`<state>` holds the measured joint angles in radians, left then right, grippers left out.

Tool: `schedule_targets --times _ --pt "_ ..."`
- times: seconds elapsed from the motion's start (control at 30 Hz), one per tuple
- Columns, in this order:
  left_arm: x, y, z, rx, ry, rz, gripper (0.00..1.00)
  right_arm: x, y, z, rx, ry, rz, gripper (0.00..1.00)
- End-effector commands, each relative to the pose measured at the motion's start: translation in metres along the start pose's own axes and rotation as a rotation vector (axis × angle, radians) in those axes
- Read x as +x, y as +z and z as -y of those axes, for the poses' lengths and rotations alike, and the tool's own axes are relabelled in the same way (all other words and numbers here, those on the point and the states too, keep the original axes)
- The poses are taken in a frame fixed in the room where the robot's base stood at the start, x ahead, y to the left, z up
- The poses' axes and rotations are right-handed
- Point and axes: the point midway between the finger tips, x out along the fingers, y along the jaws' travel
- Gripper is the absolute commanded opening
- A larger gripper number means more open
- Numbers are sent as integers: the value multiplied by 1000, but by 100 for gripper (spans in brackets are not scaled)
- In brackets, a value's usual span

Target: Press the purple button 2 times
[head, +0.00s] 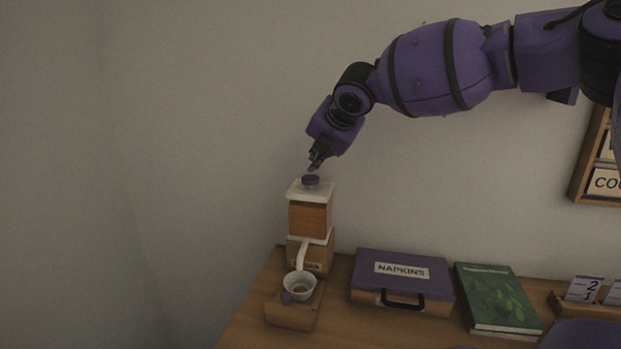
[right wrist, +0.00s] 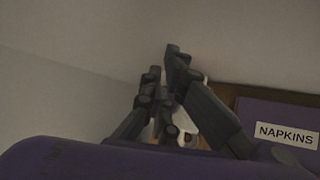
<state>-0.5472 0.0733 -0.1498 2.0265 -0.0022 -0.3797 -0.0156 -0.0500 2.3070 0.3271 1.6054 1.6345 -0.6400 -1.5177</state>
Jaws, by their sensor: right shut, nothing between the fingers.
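The purple button (head: 311,180) sits on the white top of a wooden coffee grinder (head: 310,216) at the back left of the cart. My right gripper (head: 314,168) points down just above the button. Its fingertips are very close to it; I cannot tell whether they touch. In the right wrist view the fingers (right wrist: 172,72) are together and hold nothing. They hide the button there, and only bits of the white grinder show behind them. My left gripper is in neither view.
A white cup (head: 299,284) stands on a wooden block (head: 291,313) in front of the grinder. A purple napkins case (head: 402,276) and a green book (head: 497,299) lie to the right. A wall is behind. The space left of the grinder is clear.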

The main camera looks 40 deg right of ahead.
Motion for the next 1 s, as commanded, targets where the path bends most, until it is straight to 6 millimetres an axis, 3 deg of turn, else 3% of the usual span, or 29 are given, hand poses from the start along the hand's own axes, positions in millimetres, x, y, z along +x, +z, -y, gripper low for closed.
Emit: schedule_targets --times 1.0 --pt "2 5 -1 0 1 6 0 7 -5 5 0 0 0 0"
